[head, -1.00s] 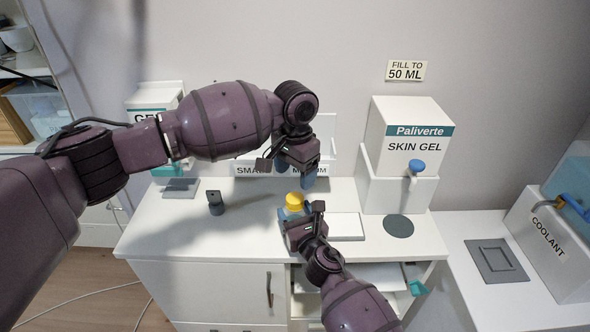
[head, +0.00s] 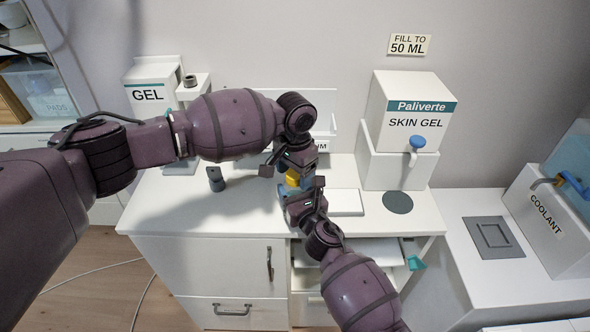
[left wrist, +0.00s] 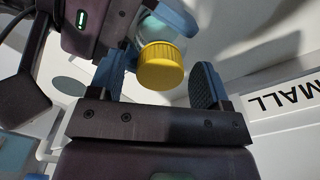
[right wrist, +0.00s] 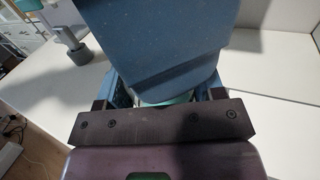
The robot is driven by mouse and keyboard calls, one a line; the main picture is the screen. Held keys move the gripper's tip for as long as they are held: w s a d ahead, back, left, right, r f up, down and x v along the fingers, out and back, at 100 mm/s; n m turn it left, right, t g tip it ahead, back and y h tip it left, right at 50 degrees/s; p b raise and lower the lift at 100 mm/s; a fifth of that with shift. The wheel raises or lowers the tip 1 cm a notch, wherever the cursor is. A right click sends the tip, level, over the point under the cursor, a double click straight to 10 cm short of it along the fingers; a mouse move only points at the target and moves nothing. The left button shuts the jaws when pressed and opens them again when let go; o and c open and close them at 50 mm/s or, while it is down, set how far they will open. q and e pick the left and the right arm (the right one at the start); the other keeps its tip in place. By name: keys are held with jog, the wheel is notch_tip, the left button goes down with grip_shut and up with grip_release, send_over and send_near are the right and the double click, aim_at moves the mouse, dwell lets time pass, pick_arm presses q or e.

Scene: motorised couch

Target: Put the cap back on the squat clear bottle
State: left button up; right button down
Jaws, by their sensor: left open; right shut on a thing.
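The yellow cap (head: 292,178) sits on top of the squat clear bottle; in the left wrist view the cap (left wrist: 160,68) is at the mouth of the bottle (left wrist: 158,30). I cannot tell how tightly it is seated. My right gripper (head: 291,196) is shut on the bottle, low over the counter; the right wrist view shows only a greenish sliver of it (right wrist: 181,98). My left gripper (left wrist: 158,85) is open above, its blue fingers on either side of the cap with visible gaps.
The white counter (head: 250,210) carries a dark grey post (head: 215,180) at left, a gel box (head: 147,97) behind it, and a Paliverte skin gel dispenser (head: 405,130) at right. A white pad (head: 345,203) lies close right of my right gripper. An open drawer shows below.

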pick_arm(q)
jog(key=c, duration=1)
jog(key=o, duration=1.1)
notch_tip(320, 180, up, 12)
jog(key=shift+r, duration=0.1)
pick_arm(e)
jog(key=shift+c, duration=0.8)
grip_release()
